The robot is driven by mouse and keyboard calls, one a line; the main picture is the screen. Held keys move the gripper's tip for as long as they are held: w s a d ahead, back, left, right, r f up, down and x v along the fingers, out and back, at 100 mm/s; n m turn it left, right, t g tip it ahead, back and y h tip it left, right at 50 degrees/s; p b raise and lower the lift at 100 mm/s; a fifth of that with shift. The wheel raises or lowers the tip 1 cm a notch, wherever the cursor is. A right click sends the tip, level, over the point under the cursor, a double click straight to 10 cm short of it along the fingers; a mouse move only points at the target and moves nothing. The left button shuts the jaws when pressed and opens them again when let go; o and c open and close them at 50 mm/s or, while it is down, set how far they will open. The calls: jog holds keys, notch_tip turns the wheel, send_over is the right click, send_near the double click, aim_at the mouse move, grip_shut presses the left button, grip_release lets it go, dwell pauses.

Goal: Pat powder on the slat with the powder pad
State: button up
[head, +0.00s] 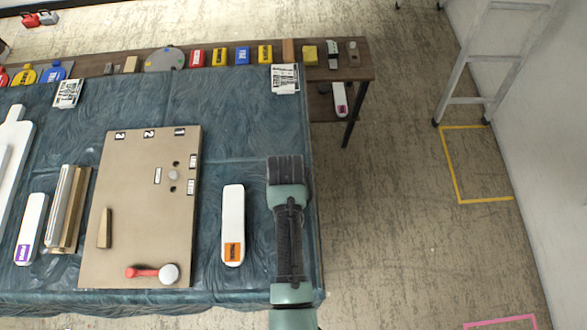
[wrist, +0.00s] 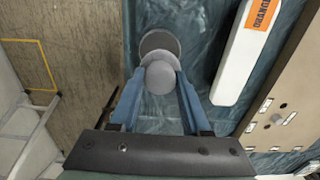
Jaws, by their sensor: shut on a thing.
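My gripper (wrist: 160,84) is shut on a grey round-knobbed powder pad (wrist: 159,43), with a blue finger on each side of the knob. A grey disc shows beyond the knob, above the blue cloth. In the head view my gripper (head: 286,168) is near the table's right edge and hides the pad. A white slat with an orange label (head: 233,215) lies on the cloth to its left. This slat also shows right of the pad in the wrist view (wrist: 233,65), apart from it. Another white slat with a purple label (head: 31,225) lies at the far left.
A tan board (head: 140,210) bears a wooden wedge, a grey knob and a red-handled tool (head: 150,272). A wooden shelf (head: 350,60) behind holds coloured blocks. A ladder (head: 490,75) stands at right. Floor right of the table is open.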

jog(key=shift+s+d+f, duration=0.1)
jog(key=shift+f, duration=0.15)
jog(key=shift+f+b, duration=0.95)
jog(key=shift+b, duration=0.1)
notch_tip(320, 180, down, 4)
jog(key=b, duration=0.4)
jog(key=shift+f+b, duration=0.4)
jog(key=shift+s+f, duration=0.1)
jog(key=shift+f, duration=0.15)
dwell(1.2)
jog(key=shift+r, duration=0.1)
notch_tip(320, 180, up, 7)
jog(key=p, duration=0.8)
dwell(0.8)
